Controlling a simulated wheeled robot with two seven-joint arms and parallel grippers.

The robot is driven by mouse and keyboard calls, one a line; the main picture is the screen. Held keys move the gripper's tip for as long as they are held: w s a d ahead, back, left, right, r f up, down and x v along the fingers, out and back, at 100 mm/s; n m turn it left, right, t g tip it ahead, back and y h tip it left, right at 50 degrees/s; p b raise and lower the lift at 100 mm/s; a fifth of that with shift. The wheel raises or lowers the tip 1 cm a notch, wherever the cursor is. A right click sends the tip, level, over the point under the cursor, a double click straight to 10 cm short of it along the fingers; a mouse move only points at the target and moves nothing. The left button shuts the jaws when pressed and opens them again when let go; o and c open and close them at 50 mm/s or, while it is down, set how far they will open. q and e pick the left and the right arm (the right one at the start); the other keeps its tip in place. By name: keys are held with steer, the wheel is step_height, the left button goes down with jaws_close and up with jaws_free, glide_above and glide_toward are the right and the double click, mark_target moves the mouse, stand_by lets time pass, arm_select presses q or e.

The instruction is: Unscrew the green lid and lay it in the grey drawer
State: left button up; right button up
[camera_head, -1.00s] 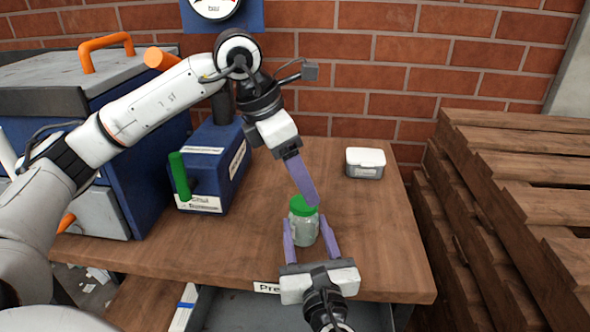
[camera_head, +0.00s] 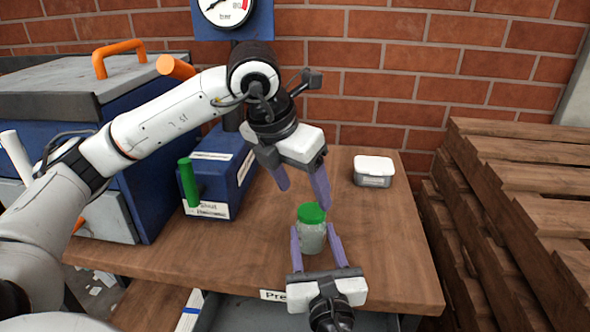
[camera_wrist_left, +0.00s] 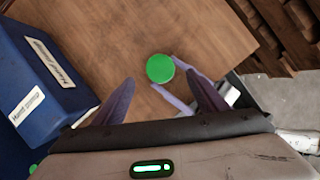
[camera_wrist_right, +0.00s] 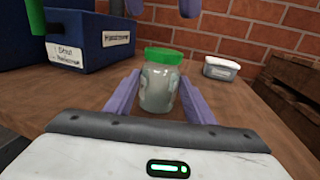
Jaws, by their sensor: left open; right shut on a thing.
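A clear jar (camera_head: 311,238) with a green lid (camera_head: 311,213) stands upright on the wooden bench near its front edge. The lid is on the jar. My right gripper (camera_head: 313,232) is shut on the jar body, one finger on each side; the jar sits between the fingers in the right wrist view (camera_wrist_right: 158,90). My left gripper (camera_head: 304,200) is open and empty, above and behind the lid. In the left wrist view the green lid (camera_wrist_left: 160,68) lies ahead of the open fingers. The grey drawer (camera_head: 240,312) is under the bench front, partly seen and partly hidden by my right arm.
A blue box (camera_head: 217,172) with a green handle stands at left, beside a larger blue machine (camera_head: 120,160) with orange handles. A small white-lidded container (camera_head: 374,171) stands at the back right. Pallets (camera_head: 530,200) are stacked right of the bench.

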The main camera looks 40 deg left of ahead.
mark_target(308, 209)
arm_select(q)
steer(key=x, duration=0.5)
steer(key=shift+w+f, duration=0.15)
steer(key=shift+f, duration=0.15)
steer(key=shift+c, duration=0.3)
steer(key=c, duration=1.3)
steer(key=n+y, duration=0.1)
steer(key=n, duration=0.2)
steer(key=shift+d+n, duration=0.1)
steer(key=shift+n, duration=0.3)
steer(key=shift+c, duration=0.2)
steer(key=shift+n+y, duration=0.6)
steer(key=shift+n, duration=0.3)
steer(key=shift+a, duration=0.3)
